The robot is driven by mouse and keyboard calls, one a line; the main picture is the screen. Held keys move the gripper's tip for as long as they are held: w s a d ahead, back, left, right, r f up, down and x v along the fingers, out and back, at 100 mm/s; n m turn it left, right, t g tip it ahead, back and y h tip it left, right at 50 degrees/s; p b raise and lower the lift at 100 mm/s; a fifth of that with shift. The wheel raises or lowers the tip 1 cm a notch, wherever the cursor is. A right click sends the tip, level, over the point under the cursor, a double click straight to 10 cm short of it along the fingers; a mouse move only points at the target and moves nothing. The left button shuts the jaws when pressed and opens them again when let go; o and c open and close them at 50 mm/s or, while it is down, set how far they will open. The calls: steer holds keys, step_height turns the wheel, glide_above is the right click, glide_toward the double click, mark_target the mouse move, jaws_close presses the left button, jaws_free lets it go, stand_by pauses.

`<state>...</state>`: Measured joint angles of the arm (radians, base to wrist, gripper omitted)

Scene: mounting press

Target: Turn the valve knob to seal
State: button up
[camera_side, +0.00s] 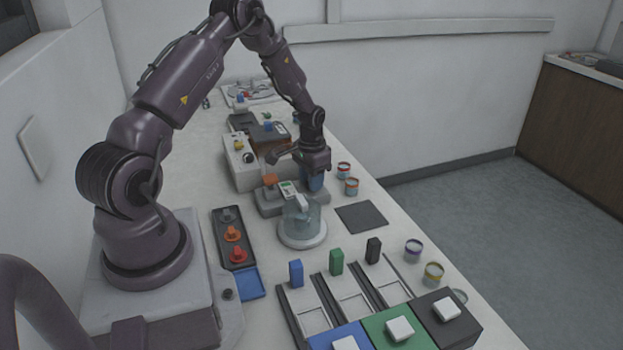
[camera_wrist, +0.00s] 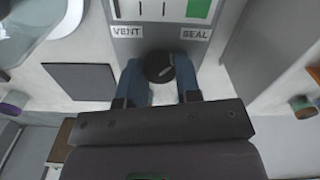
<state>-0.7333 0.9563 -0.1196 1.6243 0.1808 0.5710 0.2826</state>
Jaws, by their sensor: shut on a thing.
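The valve knob (camera_wrist: 160,66) is a round black knob on a grey panel (camera_wrist: 160,40), seen in the wrist view between the VENT label (camera_wrist: 127,31) on the left and the SEAL label (camera_wrist: 195,34) on the right. My gripper (camera_wrist: 160,76) is shut on it, with one blue finger on each side. In the side view my gripper (camera_side: 314,183) is at the front of the grey press unit (camera_side: 270,203) and hides the knob. Which way the knob points is hard to tell.
A clear glass chamber on a round base (camera_side: 302,232) stands close in front of the press. A dark square mat (camera_side: 361,217) and small tins (camera_side: 351,187) lie to the right. A tray of orange and red pieces (camera_side: 222,215) is at the left.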

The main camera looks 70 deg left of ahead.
stand_by(0.3)
steer(key=o, duration=0.9)
steer(key=shift+o, duration=0.2)
steer(key=shift+r, duration=0.15)
step_height(320, 180, up, 13)
